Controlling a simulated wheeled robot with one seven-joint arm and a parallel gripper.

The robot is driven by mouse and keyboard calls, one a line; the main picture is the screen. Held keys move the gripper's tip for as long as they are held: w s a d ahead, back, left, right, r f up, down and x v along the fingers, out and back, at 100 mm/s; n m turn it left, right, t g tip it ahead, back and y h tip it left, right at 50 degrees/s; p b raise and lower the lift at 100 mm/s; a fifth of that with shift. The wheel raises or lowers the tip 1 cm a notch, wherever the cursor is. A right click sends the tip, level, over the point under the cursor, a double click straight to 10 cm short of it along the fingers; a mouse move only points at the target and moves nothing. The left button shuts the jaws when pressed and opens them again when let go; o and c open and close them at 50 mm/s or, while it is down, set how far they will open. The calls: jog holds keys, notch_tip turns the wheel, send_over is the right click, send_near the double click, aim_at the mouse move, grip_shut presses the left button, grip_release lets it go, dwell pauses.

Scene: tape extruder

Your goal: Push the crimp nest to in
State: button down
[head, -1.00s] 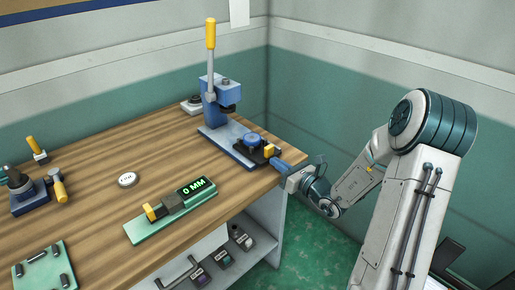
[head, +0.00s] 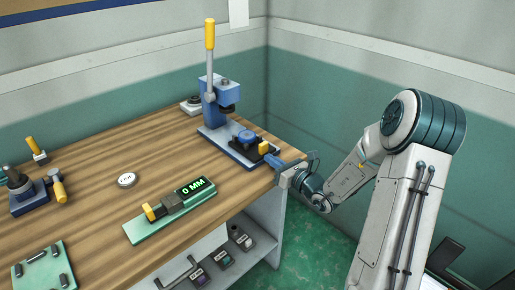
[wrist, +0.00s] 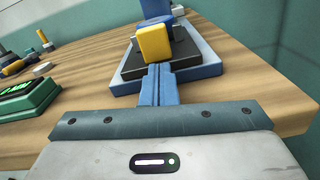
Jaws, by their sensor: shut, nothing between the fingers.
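The crimp nest is a dark slide (wrist: 142,72) with a round blue top (head: 246,137) and a yellow block (head: 264,147) at its near end. It sits on the blue-grey base of the lever press (head: 222,100), in front of the press column. The yellow block shows large in the wrist view (wrist: 155,43). My gripper (head: 277,160) is shut and empty, pointing at the yellow block from the table's right edge. In the wrist view the closed blue fingertips (wrist: 160,68) end right at the block's lower front; I cannot tell whether they touch.
The press lever (head: 210,52) stands upright with a yellow grip. A green gauge reading 0 MM (head: 172,209) lies on the bench to the left. A round white button (head: 127,180) is farther left. The wall corner is close behind the press.

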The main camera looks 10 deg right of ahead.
jog(key=shift+r, duration=0.1)
jog(key=v, duration=0.4)
jog(key=shift+s+d+p, duration=0.2)
jog(key=shift+s+p, duration=0.05)
jog(key=shift+p, duration=0.05)
